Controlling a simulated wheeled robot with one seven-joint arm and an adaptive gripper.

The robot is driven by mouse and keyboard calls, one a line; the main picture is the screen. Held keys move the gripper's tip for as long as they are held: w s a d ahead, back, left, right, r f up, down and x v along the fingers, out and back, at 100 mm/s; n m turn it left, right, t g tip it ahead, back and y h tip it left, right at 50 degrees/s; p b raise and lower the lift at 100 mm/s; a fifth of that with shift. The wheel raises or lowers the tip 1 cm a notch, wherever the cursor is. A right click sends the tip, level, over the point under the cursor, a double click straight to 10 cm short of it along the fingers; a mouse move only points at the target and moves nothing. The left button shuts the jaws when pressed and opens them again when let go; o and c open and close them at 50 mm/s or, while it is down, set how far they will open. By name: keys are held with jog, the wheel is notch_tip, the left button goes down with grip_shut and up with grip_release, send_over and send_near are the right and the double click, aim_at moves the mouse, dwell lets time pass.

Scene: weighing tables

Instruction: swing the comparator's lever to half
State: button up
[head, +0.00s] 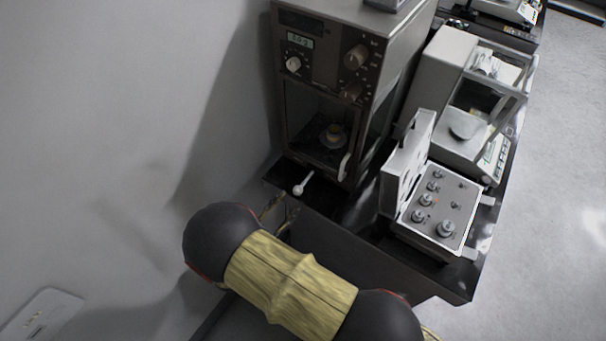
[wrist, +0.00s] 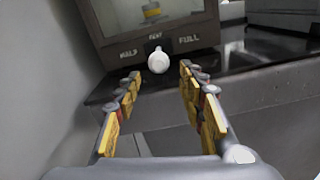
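The comparator (head: 330,85) is a tall brown cabinet with a small display, knobs and a glass front. Its lever has a white ball knob (head: 303,184) at the base of the front. In the wrist view the knob (wrist: 158,62) stands below the middle label, between HALF at left and FULL at right; the middle label is too small to read surely. My gripper (wrist: 160,82) is open, its two yellow-padded fingers either side of the knob in the picture, with the knob beyond the tips. In the head view the gripper (head: 276,212) is partly hidden behind my arm.
Right of the comparator an open weight case (head: 470,197) holds several metal weights. A white balance (head: 447,75) stands behind it. A weight (head: 334,136) shows behind the comparator's glass. A grey wall (head: 120,100) is close at left.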

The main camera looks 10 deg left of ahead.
aim_at(302, 184)
jog(key=x, duration=0.2)
jog(key=b+x, duration=0.1)
jog(key=x, duration=0.2)
jog(key=r+x, duration=0.1)
jog(key=x, duration=0.1)
jog(key=shift+w+d+r+b, duration=0.1)
jog(key=shift+w+d+b, duration=0.05)
jog(key=shift+w+b, duration=0.2)
jog(key=shift+c, duration=0.9)
jog(key=c, duration=0.8)
grip_shut()
